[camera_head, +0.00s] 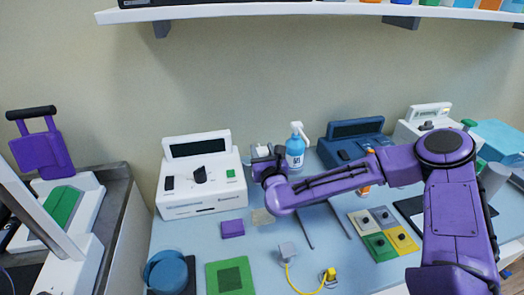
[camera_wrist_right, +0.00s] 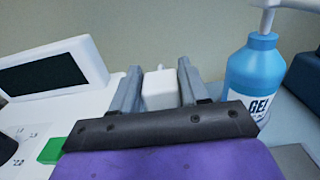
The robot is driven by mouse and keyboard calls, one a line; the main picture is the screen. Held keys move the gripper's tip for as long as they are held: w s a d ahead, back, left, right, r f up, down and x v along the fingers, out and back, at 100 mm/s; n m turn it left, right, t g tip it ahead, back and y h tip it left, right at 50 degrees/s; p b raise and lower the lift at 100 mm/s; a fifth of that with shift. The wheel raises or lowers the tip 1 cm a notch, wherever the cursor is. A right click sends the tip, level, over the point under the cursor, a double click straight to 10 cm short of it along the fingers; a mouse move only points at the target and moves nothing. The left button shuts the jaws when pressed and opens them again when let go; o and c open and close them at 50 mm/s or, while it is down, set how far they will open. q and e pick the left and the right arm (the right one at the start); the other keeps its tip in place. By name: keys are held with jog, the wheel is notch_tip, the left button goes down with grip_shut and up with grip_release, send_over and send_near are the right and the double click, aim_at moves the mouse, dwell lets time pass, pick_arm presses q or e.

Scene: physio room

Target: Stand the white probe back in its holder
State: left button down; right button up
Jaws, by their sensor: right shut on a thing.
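My right gripper (camera_head: 262,165) is above the back of the blue table, between the white machine and the gel bottle. In the right wrist view its two grey fingers (camera_wrist_right: 158,88) are closed on a white block-like piece, which I take as the white probe (camera_wrist_right: 158,90). Its lower part is hidden behind the gripper body. In the head view a small pale part of the probe (camera_head: 262,149) shows at the gripper. I cannot tell which thing is the holder. My left gripper is not in view.
A white machine (camera_head: 199,183) stands left of the gripper and a blue gel bottle (camera_head: 296,152) close on its right. A dark blue machine (camera_head: 352,142) stands behind my arm. A blue round cup (camera_head: 166,270), green pad (camera_head: 228,275) and yellow cable (camera_head: 300,287) lie nearer.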

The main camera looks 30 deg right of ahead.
jog(key=shift+w+f, duration=0.1)
jog(key=shift+w, duration=0.05)
jog(key=shift+s+b, duration=0.2)
jog(key=shift+b, duration=0.3)
dwell(1.3)
jog(key=shift+f+b, duration=0.4)
jog(key=shift+b, duration=0.15)
dwell(0.6)
jog(key=o, duration=1.1)
jog(key=shift+o, duration=0.2)
